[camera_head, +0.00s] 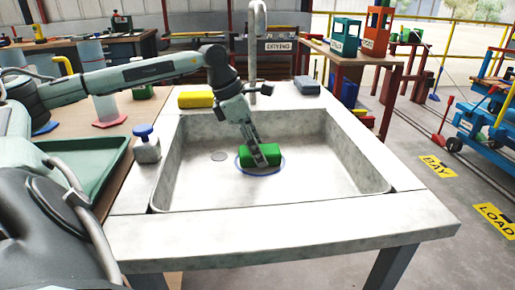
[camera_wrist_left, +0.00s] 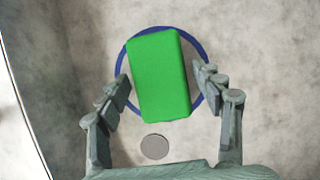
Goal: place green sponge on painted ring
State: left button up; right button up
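A green sponge (camera_head: 236,157) lies on the sink floor within the blue painted ring (camera_head: 262,175). In the left wrist view the sponge (camera_wrist_left: 160,75) covers the middle of the ring (camera_wrist_left: 118,62), with its top end near the ring's far edge. My left gripper (camera_head: 258,158) reaches down over the sponge. In the left wrist view its fingers (camera_wrist_left: 161,77) stand on either side of the sponge, open, with a narrow gap at each side. My right gripper is not in view.
The sink (camera_head: 325,170) has raised walls and a drain (camera_head: 219,156) beside the ring. A yellow sponge (camera_head: 196,97) and a dark grey block (camera_head: 307,85) lie on its back rim. A tap (camera_head: 253,60) rises behind.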

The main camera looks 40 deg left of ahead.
pick_arm(q)
jog(key=shift+r, duration=0.1)
jog(key=shift+s+a+r, duration=0.1)
jog(key=shift+r, duration=0.15)
jog(key=v, duration=1.1)
jog(key=shift+r, duration=0.3)
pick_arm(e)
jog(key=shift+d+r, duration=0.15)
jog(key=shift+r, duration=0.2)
pick_arm(q)
jog(key=shift+s+f, duration=0.1)
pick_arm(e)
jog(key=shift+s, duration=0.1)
